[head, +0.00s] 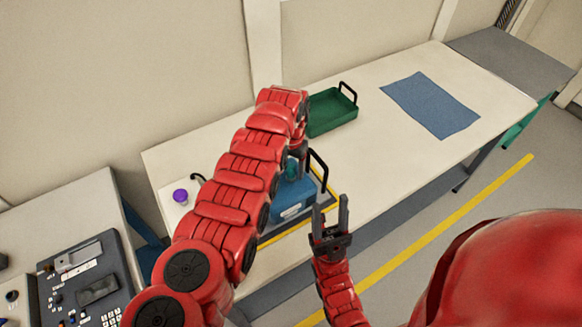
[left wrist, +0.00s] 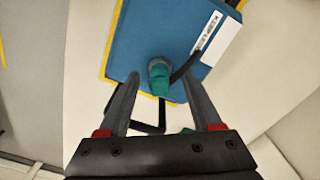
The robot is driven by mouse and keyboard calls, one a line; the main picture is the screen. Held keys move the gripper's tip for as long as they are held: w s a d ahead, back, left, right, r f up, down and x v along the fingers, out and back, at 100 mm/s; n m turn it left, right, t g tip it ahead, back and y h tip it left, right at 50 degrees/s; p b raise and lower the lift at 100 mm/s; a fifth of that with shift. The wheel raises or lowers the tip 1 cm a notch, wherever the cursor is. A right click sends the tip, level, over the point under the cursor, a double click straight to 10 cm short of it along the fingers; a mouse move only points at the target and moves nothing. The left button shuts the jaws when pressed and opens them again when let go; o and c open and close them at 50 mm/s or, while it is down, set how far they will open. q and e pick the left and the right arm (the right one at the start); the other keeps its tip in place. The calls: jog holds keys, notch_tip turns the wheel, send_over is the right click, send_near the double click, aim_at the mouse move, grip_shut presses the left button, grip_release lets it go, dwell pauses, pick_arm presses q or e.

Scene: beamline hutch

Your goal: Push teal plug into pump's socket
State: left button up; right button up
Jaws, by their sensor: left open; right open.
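The blue pump (head: 293,200) stands on a yellow-edged tray beneath my left arm. In the left wrist view its blue face (left wrist: 150,35) carries a white label (left wrist: 212,35). The teal plug (left wrist: 160,88) meets a round grey piece, apparently the socket (left wrist: 158,68), on that face; how deep it sits I cannot tell. My left gripper (left wrist: 161,80) is open, its fingers on either side of the plug with gaps. My right gripper (head: 330,222) is open and empty, in front of the pump.
A black handle (head: 319,168) rises beside the pump. A green tray (head: 333,112) and a blue mat (head: 430,104) lie farther along the white table (head: 375,145). A purple knob (head: 180,196) is at left, near a control console (head: 85,280).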

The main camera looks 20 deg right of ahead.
pick_arm(q)
jog(key=shift+r, duration=0.1)
jog(key=shift+r, duration=0.2)
notch_tip(320, 180, up, 17)
jog(key=b, duration=0.3)
jog(key=shift+f, duration=0.15)
